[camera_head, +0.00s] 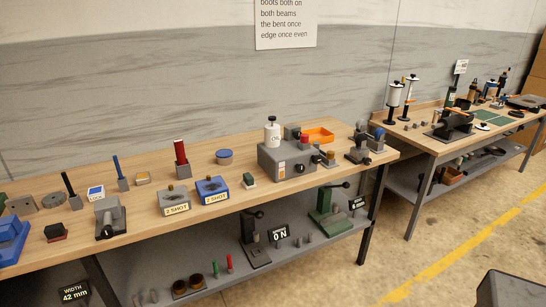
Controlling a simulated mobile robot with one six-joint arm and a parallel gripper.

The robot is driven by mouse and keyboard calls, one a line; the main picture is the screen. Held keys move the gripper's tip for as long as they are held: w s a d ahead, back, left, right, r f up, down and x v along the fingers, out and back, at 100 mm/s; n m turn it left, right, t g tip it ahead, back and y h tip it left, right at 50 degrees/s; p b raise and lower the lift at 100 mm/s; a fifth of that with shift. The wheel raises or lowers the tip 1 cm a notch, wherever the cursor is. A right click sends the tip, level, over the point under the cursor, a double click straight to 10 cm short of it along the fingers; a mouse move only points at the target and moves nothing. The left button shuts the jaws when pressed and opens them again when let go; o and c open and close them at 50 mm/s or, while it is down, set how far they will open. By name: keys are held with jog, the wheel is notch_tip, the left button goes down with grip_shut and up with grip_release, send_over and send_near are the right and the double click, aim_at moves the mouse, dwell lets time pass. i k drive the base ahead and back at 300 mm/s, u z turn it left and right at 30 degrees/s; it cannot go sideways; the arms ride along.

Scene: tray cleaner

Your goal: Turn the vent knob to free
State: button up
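I cannot make out which part is the vent knob, and no "free" mark is readable from here. A grey box-shaped machine (277,165) stands near the right end of the near bench. A white bottle labelled OIL (272,133) stands on it. On its right side are small dark lever or knob parts (326,157), and a small red part (304,139) shows on top. These are too small to tell their setting. My gripper is not in view. A dark shape at the lower right corner may be part of my own body.
An orange tray (318,135) lies behind the machine. A second bench (430,145) stands at right. Open floor (400,240) with a yellow line lies at lower right.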

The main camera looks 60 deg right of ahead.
aim_at(316, 159)
jog(key=z, duration=4.9)
jog(key=i, duration=0.15)
jog(key=u, duration=3.05)
jog(key=i, duration=0.55)
jog(key=z, duration=0.25)
jog(key=k, duration=0.55)
jog(key=u, duration=0.1)
